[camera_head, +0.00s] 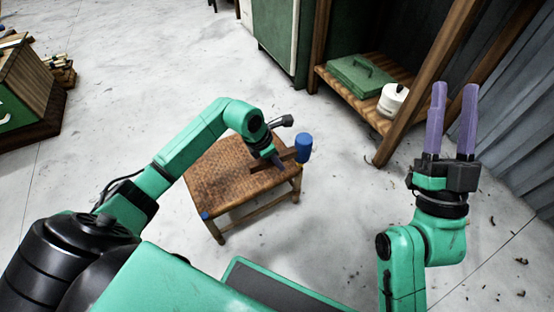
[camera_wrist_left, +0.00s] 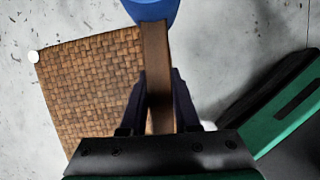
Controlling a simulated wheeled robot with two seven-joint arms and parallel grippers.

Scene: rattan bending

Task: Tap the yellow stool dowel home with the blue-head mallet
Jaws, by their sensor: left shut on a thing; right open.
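A stool with a woven brown seat (camera_head: 222,172) stands on the floor in front of me; the seat also fills the left of the left wrist view (camera_wrist_left: 90,85). My left gripper (camera_head: 278,160) is over the seat's right part, shut on the brown handle of the mallet (camera_wrist_left: 156,50). The mallet's blue head (camera_head: 303,147) extends past the seat's right edge in the head view. A small blue spot (camera_head: 205,215) is at the stool's near-left corner. I cannot make out a yellow dowel. My right gripper (camera_head: 455,90) is raised at the right, open and empty, apart from the stool.
A wooden shelf (camera_head: 340,85) at the back right holds a green box (camera_head: 362,75) and a white container (camera_head: 392,100). A green and wood unit (camera_head: 30,95) stands at the far left. A green cabinet (camera_head: 280,35) is behind. The floor around the stool is mostly clear.

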